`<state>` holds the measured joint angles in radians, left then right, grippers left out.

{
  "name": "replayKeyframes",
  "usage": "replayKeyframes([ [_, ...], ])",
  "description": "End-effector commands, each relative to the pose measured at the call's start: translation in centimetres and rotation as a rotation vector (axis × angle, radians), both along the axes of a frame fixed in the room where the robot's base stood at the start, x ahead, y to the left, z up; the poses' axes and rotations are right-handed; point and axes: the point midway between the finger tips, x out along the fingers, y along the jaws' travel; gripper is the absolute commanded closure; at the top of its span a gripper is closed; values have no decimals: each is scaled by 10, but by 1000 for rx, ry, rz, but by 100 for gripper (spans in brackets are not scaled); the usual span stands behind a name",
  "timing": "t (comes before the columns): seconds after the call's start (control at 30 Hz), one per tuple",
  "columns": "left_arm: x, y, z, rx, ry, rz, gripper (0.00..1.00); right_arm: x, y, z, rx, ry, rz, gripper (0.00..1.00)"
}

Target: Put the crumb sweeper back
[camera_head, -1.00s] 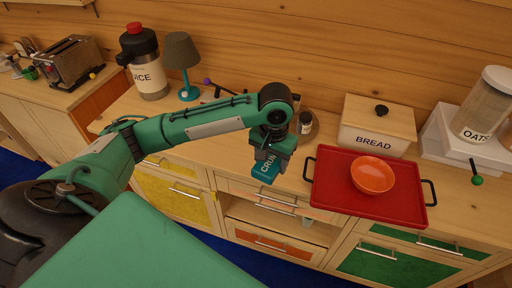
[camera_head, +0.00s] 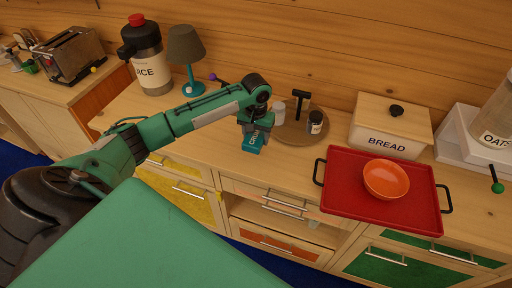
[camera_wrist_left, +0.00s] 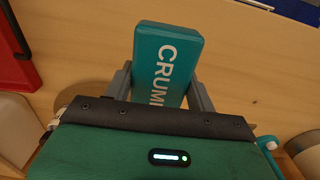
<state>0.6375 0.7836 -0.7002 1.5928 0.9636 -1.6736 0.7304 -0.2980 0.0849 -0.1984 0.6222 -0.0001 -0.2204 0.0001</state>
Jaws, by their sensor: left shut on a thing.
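The crumb sweeper (camera_head: 252,143) is a teal block with white lettering that starts "CRUM". My left gripper (camera_head: 254,129) is shut on it and holds it above the wooden counter, left of the round wooden board. In the left wrist view the crumb sweeper (camera_wrist_left: 165,62) sits between the two grey fingers of my left gripper (camera_wrist_left: 165,92), over bare wood. I cannot tell how high it is above the counter. My right gripper is not in view.
A round board (camera_head: 299,130) holds small jars and a dark T-shaped item. A red tray (camera_head: 340,196) with an orange bowl (camera_head: 386,178) and a bread box (camera_head: 385,143) stand to the right. A lamp (camera_head: 187,52) and juice dispenser (camera_head: 148,60) stand left. An open compartment (camera_head: 280,222) lies below the counter.

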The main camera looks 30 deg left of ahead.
Motion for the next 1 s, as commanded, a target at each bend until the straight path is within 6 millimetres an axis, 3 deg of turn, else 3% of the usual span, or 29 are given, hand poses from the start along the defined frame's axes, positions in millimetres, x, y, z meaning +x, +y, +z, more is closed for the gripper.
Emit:
replayKeyframes([
  [0.1, 0, -1, -19, 1, 1, -1, 62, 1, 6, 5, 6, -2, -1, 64],
  [0.27, 0, -1, -32, 0, 0, -1, 62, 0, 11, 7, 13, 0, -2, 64],
  [0.53, 0, -1, -68, 0, 1, -1, 62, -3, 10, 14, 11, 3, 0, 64],
  [0.97, 0, -1, -75, -1, -1, -1, 62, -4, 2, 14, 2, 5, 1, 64],
  [1.0, 0, -1, -75, -1, -1, -1, 36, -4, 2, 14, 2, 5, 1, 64],
])
